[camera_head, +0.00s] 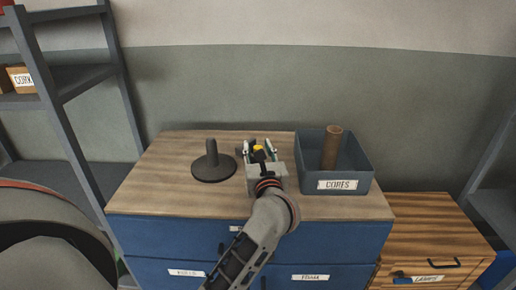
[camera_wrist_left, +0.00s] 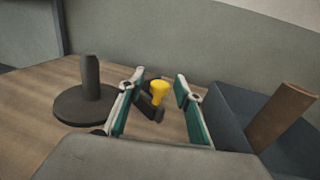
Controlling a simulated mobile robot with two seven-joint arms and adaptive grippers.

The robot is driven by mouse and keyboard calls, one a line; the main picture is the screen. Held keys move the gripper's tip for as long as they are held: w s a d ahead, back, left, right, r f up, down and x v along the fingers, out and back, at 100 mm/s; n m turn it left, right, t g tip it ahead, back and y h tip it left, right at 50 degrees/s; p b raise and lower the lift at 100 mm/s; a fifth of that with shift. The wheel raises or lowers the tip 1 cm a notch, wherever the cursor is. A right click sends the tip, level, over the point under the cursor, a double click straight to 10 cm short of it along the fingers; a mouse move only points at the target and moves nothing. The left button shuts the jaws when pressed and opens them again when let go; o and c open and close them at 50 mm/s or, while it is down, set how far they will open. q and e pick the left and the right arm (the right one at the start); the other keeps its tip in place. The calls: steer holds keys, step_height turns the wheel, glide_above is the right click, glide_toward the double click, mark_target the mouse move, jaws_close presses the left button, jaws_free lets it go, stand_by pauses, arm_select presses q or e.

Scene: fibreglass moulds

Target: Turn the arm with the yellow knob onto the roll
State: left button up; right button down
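The yellow knob (camera_head: 258,148) sits on a short dark arm (camera_head: 260,156) above the wooden top. In the left wrist view the knob (camera_wrist_left: 159,89) stands between the fingers of my left gripper (camera_wrist_left: 158,93), with a gap visible on both sides. My left gripper (camera_head: 258,151) is open and its fingers point toward the wall. A dark round base with an upright post (camera_head: 211,160) stands just left of it; no material shows on the post. I cannot make out a roll; my gripper hides part of the dark arm's mount. My right gripper is not in view.
A blue-grey bin labelled CORES (camera_head: 358,183) stands close right of my left gripper, with a brown tube (camera_head: 331,148) upright in it. The wooden cabinet top (camera_head: 150,190) is clear at front left. A lower wooden drawer unit (camera_head: 425,215) stands at right; grey shelving (camera_head: 85,80) at left.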

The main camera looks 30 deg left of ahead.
arm_select(q)
jaws_close()
